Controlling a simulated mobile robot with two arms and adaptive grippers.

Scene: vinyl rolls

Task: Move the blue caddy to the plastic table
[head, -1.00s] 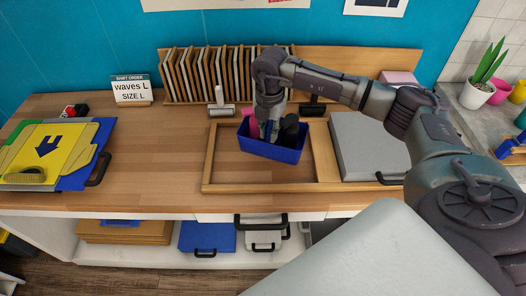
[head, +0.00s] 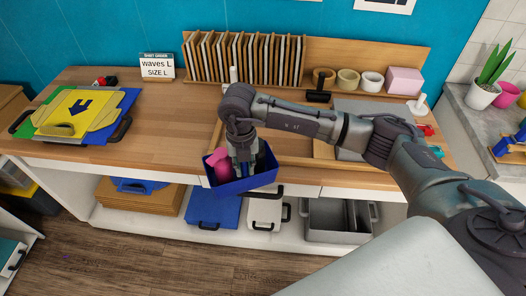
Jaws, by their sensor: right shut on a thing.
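The blue caddy (head: 250,184) hangs in the air in front of the wooden workbench's front edge, a little tilted. A pink item (head: 219,166) and a dark item stand in it. My right gripper (head: 241,170) reaches down into the caddy from above and is shut on it; its fingertips are partly hidden by the caddy's front wall. My left gripper is not in view. I cannot make out a plastic table in this view.
The workbench (head: 165,125) bears a rack of upright frames (head: 243,60), a yellow screen (head: 77,112) at left and rolls (head: 347,80) at back right. Its lower shelf holds a grey bin (head: 345,238). Wooden floor (head: 140,262) is open in front.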

